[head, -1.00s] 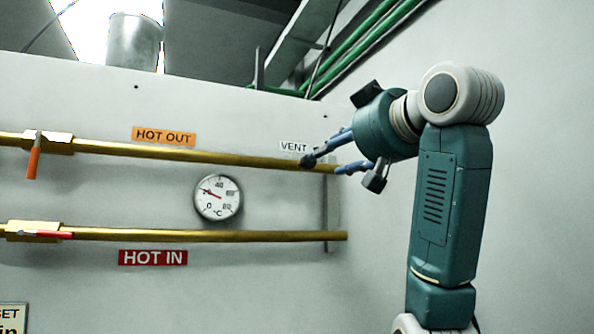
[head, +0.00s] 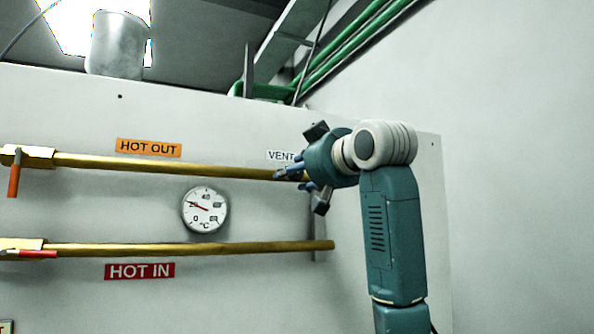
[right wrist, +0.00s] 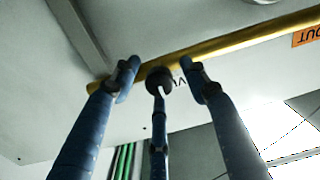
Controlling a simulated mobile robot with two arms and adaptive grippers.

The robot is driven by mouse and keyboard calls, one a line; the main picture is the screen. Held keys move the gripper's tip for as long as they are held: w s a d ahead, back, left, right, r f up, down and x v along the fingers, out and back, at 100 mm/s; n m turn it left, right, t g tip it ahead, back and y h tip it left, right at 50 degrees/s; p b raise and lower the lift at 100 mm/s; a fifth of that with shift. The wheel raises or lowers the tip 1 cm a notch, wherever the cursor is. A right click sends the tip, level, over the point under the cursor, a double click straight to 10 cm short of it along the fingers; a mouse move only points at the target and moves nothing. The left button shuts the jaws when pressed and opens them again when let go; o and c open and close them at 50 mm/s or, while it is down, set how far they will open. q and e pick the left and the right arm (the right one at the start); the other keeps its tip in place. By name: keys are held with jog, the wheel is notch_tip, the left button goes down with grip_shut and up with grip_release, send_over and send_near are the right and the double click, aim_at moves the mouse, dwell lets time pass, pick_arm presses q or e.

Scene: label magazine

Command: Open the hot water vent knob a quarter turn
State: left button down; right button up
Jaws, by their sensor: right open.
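The vent knob is a small dark round piece (right wrist: 160,76) on the brass pipe (right wrist: 225,45) in the right wrist view. It sits between the spread blue fingers of my right gripper (right wrist: 161,82). The fingers are open; whether any finger touches the knob I cannot tell. In the head view my right gripper (head: 292,178) is at the right end of the upper pipe (head: 180,167), just below the VENT label (head: 280,155). There the gripper hides the knob and the pipe's end. My left gripper is out of view.
A dial thermometer (head: 205,210) hangs between the upper pipe and the lower pipe (head: 190,247). A HOT OUT label (head: 149,147), a HOT IN label (head: 140,271) and red and orange valve handles are at the left. The board right of my arm is bare.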

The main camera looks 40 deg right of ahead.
jog(key=shift+c, duration=1.1)
grip_shut()
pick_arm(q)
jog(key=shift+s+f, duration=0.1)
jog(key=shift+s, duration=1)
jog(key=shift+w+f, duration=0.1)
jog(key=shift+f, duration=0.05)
pick_arm(e)
jog(key=shift+w+f+m, duration=0.1)
jog(key=shift+m, duration=0.2)
jog(key=shift+m+b, duration=0.55)
jog(key=shift+m, duration=0.45)
jog(key=m+b, duration=0.1)
jog(key=m, duration=0.4)
jog(key=shift+b, duration=0.35)
jog(key=m+b, duration=0.1)
jog(key=m, duration=0.3)
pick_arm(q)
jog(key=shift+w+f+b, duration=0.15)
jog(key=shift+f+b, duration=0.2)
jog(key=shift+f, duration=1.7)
pick_arm(e)
jog(key=shift+m, duration=2.1)
